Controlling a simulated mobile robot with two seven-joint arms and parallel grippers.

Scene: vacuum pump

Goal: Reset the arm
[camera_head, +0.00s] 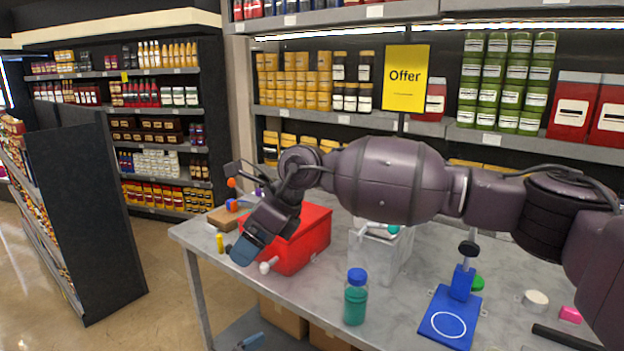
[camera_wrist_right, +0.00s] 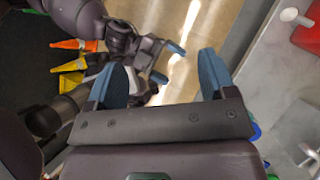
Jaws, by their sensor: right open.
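My right arm reaches from the right across the table in the head view. Its gripper (camera_head: 247,246) hangs at the table's front left edge, beside a red box. In the right wrist view the right gripper (camera_wrist_right: 163,76) has its two blue fingers wide apart with nothing between them. My left gripper (camera_wrist_right: 168,63) shows beyond it in that view, with its blue fingertips apart and nothing seen between them. A blue stand (camera_head: 461,283) with a white ring on its base and a dark knob on top stands on the right of the table.
The red box (camera_head: 303,244), a grey box (camera_head: 380,255) and a bottle of teal liquid (camera_head: 355,301) stand on the grey table (camera_head: 415,290). A white disc (camera_head: 536,298) and a pink block (camera_head: 570,314) lie at right. Stocked shelves stand behind.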

